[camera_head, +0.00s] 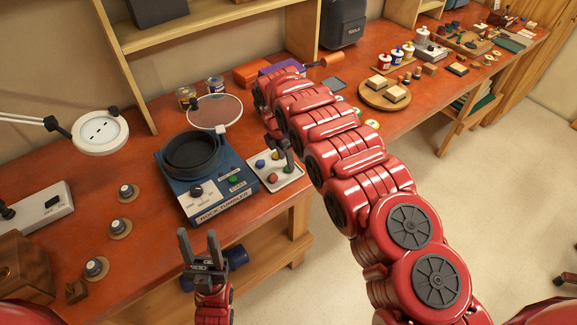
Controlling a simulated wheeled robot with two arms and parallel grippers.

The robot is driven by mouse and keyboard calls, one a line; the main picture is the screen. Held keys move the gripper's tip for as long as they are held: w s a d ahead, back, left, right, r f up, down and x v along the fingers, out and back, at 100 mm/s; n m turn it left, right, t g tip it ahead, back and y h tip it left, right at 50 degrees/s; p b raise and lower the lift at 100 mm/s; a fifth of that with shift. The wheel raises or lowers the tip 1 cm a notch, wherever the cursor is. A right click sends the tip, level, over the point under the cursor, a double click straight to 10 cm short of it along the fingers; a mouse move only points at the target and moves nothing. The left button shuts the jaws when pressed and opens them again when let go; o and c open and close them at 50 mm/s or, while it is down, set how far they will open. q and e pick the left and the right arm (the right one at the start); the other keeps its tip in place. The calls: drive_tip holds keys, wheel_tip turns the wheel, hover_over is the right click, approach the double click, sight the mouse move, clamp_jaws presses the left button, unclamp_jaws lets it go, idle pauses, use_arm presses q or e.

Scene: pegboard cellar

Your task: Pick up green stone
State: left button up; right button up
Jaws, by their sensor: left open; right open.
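A white tray (265,187) holds several small stones near the table's front edge. A blue stone (260,163) and a red stone (273,178) lie in it. A small greenish stone (286,169) shows at the tray's right side, partly hidden beneath my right gripper. My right gripper (289,157) points down over the tray's back right part, with its dark fingers close to that stone; whether they touch it I cannot tell. My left gripper (199,248) is open and empty, pointing up in front of the table edge, away from the tray.
The blue rock tumbler (207,196) stands left of the tray. A round magnifier lens (214,111), small jars (186,96) and a purple-and-orange tool (280,68) lie behind. A round wooden board (385,95) is at the right. Open floor lies in front.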

drive_tip(key=shift+w+d+f+p, duration=0.2)
drive_tip(key=shift+f+p, duration=0.15)
drive_tip(key=shift+f, duration=0.55)
drive_tip(key=shift+w+d+f+p, duration=0.15)
drive_tip(key=shift+f+p, duration=0.15)
drive_tip(key=shift+f, duration=0.55)
drive_tip(key=shift+s, duration=0.1)
clamp_jaws()
